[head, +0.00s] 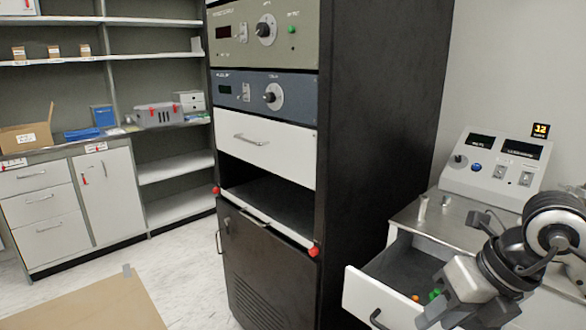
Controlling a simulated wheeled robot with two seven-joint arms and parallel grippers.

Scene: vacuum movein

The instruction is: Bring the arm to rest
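My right gripper (445,308) is at the lower right, angled down in front of an open drawer (378,312). Its fingers are partly cut off by the bottom edge of the picture, and I cannot tell whether they are open or shut. I see nothing clearly held in it. My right arm comes in from the right edge, bent above the drawer and the metal bench top (425,228). My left gripper and arm are not in view.
The drawer holds small green (434,294) and orange (416,298) items. A control box (496,170) stands on the bench. A tall black rack (375,130) with an open bay (275,207) stands centre. Shelves and cabinets (45,205) line the left. A cardboard sheet (85,305) lies lower left.

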